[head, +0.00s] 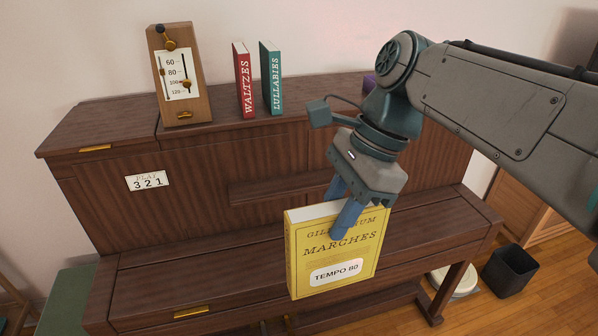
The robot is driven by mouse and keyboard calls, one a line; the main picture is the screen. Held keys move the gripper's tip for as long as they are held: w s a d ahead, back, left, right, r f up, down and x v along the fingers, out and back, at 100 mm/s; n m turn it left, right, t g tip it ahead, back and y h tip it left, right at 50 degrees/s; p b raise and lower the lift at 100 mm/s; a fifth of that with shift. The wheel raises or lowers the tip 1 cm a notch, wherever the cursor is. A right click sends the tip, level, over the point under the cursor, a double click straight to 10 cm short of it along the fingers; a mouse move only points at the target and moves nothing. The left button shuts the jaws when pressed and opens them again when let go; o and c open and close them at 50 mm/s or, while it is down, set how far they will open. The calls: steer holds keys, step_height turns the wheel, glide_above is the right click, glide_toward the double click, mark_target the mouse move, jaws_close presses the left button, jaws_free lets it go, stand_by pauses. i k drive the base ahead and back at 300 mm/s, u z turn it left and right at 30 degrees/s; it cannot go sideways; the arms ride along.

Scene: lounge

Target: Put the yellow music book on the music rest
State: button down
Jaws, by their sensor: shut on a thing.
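The yellow music book (333,250), with "MARCHES" and "TEMPO 80" on its cover, hangs upright in front of the piano (210,210). My gripper (347,216) is shut on its top edge, with one blue finger in front of the cover. The music rest looks to be the narrow ledge (262,192) on the piano's front panel, behind and above the book. Its right part is hidden by my gripper and arm. The ledge's visible part is bare.
A wooden metronome (179,75), a red book "WALTZES" (244,80) and a green book "LULLABIES" (271,78) stand on the piano top. A card reading "321" (148,181) is on the front panel. A dark bin (509,270) stands on the floor at right.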

mark_target(294, 183)
steer(key=i, duration=1.1)
steer(key=u, duration=0.05)
